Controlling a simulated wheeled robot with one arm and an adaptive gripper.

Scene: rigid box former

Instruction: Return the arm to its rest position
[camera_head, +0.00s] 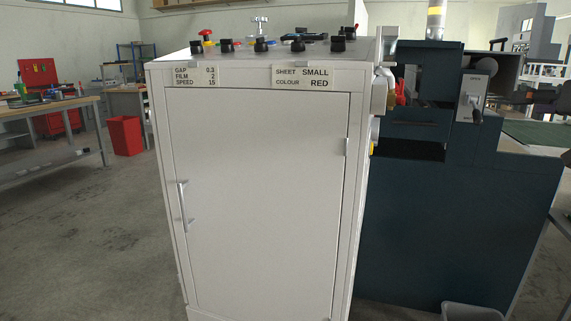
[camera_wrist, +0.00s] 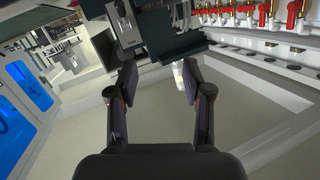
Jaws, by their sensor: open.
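My gripper (camera_wrist: 158,88) shows in the wrist view with its two dark fingers spread apart. It is open and nothing is between the fingers. Pale floor lies behind it, and the dark machine (camera_wrist: 180,45) is beyond the fingertips. The head view does not show the gripper clearly. In the head view a light grey cabinet (camera_head: 260,200) with a closed door stands in front of me. Its labels (camera_head: 302,77) read GAP 0.3, FILM 2, SPEED 15, SHEET SMALL and COLOUR RED.
Black knobs (camera_head: 261,45) and a red knob (camera_head: 206,35) stand on the cabinet top. The dark blue machine (camera_head: 450,220) adjoins it on the right. Red-handled valves (camera_wrist: 267,15) line the wrist view's top right. A workbench (camera_head: 50,110) and red bin (camera_head: 125,135) stand left; floor between is clear.

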